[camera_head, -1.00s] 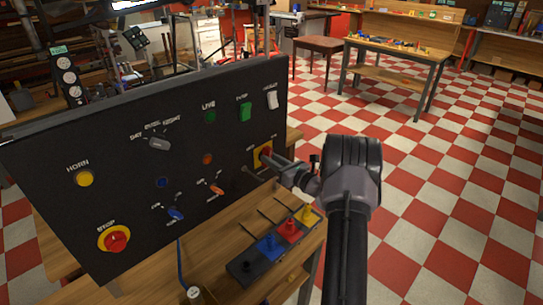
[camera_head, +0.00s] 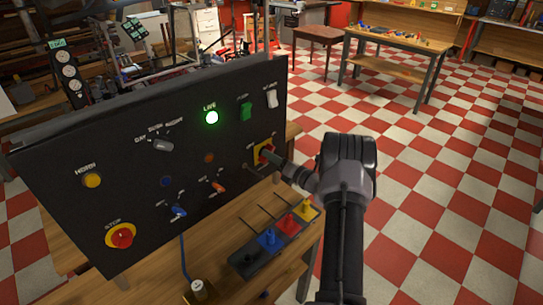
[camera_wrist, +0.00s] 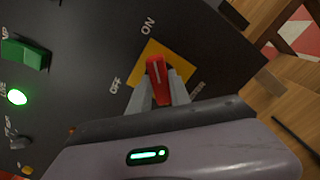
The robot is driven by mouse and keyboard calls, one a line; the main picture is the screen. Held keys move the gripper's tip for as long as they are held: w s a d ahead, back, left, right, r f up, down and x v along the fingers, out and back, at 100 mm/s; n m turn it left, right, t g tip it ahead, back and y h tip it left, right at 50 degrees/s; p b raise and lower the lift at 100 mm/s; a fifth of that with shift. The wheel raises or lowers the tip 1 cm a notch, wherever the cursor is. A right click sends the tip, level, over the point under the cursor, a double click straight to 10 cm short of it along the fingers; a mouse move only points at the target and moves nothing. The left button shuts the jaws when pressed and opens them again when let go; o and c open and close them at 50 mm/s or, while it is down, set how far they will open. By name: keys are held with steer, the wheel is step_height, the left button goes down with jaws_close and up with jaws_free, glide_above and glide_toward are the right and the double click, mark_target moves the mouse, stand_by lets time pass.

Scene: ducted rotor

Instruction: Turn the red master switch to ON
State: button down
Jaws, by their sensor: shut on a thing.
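The red master switch (camera_head: 265,152) sits on a yellow plate at the right side of the black panel (camera_head: 70,190). In the wrist view the red handle (camera_wrist: 157,78) stands between my two fingers, and its white line points toward the ON label (camera_wrist: 148,26). The OFF label (camera_wrist: 115,86) is off to the left. My gripper (camera_head: 272,157) is shut on the handle; in the wrist view the gripper (camera_wrist: 160,92) has a grey finger on each side of it. The LIVE lamp (camera_head: 212,118) glows green, also in the wrist view (camera_wrist: 17,97).
The panel also carries a green rocker (camera_head: 246,111), a white switch (camera_head: 271,98), a grey selector (camera_head: 163,145), a yellow horn button (camera_head: 92,181) and a red stop button (camera_head: 121,235). Below it, a row of coloured plugs (camera_head: 288,224) lies on the wooden bench.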

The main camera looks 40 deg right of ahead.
stand_by(0.5)
steer(key=c, duration=1.2)
jaws_free()
steer(key=s+d+p, duration=0.1)
steer(key=s, duration=1.6)
steer(key=shift+s+d+p, duration=0.2)
steer(key=shift+p, duration=0.15)
